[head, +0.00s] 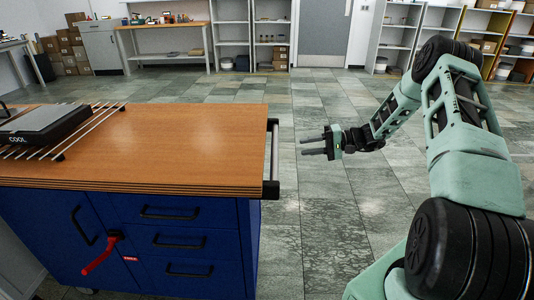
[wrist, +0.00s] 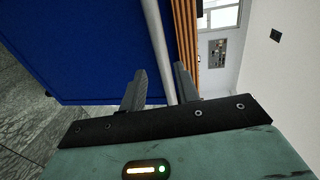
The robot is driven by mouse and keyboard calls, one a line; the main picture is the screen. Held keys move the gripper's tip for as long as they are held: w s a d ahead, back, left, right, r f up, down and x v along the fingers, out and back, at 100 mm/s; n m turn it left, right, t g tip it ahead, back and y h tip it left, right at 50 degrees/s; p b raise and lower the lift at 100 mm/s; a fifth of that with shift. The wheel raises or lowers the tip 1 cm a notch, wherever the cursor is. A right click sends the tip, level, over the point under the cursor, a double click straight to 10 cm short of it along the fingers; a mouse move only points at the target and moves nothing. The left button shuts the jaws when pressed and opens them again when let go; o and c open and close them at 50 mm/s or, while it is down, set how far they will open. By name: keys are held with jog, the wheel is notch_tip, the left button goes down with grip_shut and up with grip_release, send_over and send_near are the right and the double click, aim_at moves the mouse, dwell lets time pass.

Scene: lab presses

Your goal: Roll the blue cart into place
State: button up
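The blue cart (head: 190,245) with a wooden top (head: 180,150) stands at the left of the head view. A metal push handle (head: 274,150) runs along its right end between black brackets. My gripper (head: 303,146) is just right of the handle, pointing left at it, open and empty. In the wrist view the handle bar (wrist: 157,40) lines up between my two spread fingers, with the cart's blue side (wrist: 90,45) behind it. In the head view a small gap shows between the fingertips and the bar.
A black and grey "COOL" device (head: 45,125) with metal rods lies on the cart top. A red lever (head: 102,255) sticks out of the cart's front. The tiled floor right of and behind the cart is clear. Shelves (head: 250,35), a bench (head: 165,25) and boxes line the back wall.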

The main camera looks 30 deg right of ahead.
jog(key=x, duration=1.3)
jog(key=shift+w+a, duration=0.2)
jog(key=shift+a, duration=0.15)
grip_shut()
